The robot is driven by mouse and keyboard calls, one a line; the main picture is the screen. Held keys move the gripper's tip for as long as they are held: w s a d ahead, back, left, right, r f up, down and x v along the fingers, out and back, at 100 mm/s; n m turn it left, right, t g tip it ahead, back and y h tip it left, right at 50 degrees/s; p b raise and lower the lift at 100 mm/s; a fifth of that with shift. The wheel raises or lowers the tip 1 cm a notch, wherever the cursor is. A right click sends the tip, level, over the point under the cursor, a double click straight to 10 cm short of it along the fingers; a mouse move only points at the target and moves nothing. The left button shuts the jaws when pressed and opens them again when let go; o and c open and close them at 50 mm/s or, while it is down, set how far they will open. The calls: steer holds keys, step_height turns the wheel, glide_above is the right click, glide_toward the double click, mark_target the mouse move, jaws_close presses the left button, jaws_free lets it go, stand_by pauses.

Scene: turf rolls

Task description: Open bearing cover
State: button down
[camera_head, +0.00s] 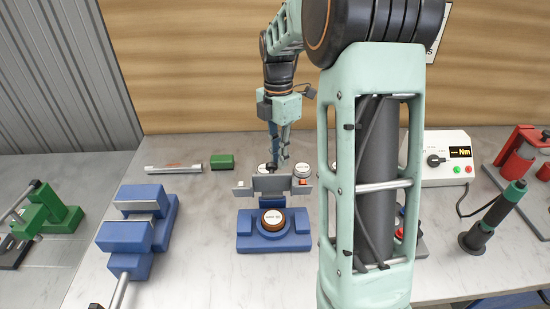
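A blue bearing block (245,243) sits on the bench in the middle of the view. A round brown part with a pale top (272,220) is seated in its centre and is uncovered. A grey plate (271,184), which looks like the bearing cover, stands raised behind that part, at the back of the block. A black knob (271,167) shows at the plate's upper edge. My gripper (282,156) points down just above and behind the plate, close to the knob. Whether it touches the knob, and whether its fingers are apart, is too small to tell.
A blue vise (126,235) stands left, with a green block (222,161) behind it. Round containers (302,170) stand behind the plate. A torque meter (447,158), a dark green-topped tool (493,218) and red fixtures (519,155) are right. My arm hides part of the bench.

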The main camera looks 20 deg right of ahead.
steer(key=c, duration=2.4)
jaws_free()
steer(key=shift+w+a+f, duration=1.05)
steer(key=shift+f, duration=0.2)
steer(key=o, duration=0.3)
steer(key=shift+s+a+r, duration=0.25)
steer(key=shift+s, duration=0.05)
steer(key=shift+o, duration=1.3)
steer(key=shift+s+d+r, duration=0.15)
steer(key=shift+s+r, duration=0.05)
steer(key=shift+s, duration=0.15)
steer(key=shift+o, duration=0.8)
steer(key=shift+d, duration=0.2)
steer(key=shift+w, duration=0.15)
step_height(320, 180, up, 12)
steer(key=w, duration=0.1)
steer(key=shift+w+d, duration=0.2)
steer(key=shift+w, duration=0.1)
steer(key=shift+d+f, duration=0.1)
steer(key=shift+f, duration=0.05)
